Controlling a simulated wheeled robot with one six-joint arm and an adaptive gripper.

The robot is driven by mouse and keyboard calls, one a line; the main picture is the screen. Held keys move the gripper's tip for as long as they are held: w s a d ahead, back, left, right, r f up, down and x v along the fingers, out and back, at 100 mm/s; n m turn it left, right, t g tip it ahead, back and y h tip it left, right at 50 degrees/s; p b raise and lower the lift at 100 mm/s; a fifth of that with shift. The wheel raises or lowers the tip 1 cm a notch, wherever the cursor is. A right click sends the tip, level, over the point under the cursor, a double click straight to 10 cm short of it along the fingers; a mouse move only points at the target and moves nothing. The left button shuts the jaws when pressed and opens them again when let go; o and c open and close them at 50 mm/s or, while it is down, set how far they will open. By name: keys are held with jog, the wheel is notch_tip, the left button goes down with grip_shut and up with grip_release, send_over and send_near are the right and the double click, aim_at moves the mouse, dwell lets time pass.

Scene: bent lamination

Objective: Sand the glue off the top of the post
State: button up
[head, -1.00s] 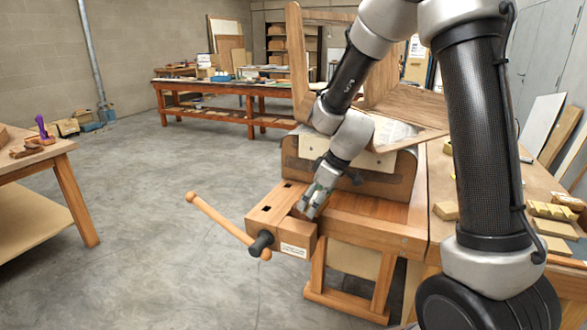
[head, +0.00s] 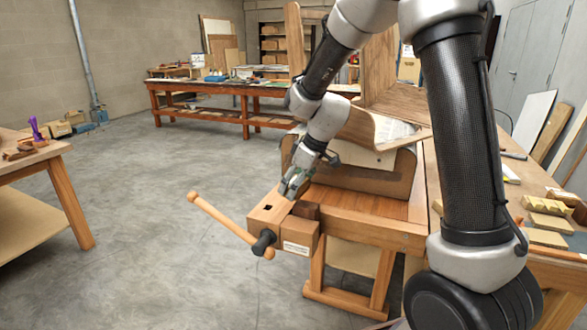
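A tall, narrow upright wooden piece (head: 294,40) rises behind my arm; it may be the post, but I cannot be sure. Its top end is near the upper edge of the head view, and no glue can be made out on it. My gripper (head: 291,190) points down over the back of the wooden vise (head: 268,214) at the end of the bench, well below the top of the upright piece. The fingers are small and partly merge with the vise behind them. I cannot tell whether they hold anything or touch the vise.
A curved wooden form (head: 350,172) stands on the bench (head: 365,222) beside my gripper. The vise handle (head: 222,220) sticks out leftward. Wooden blocks (head: 550,208) lie at the right. A side table (head: 25,165) stands at the left, with open concrete floor between.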

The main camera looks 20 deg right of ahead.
jog(key=shift+w+r, duration=0.1)
jog(key=shift+r, duration=2.45)
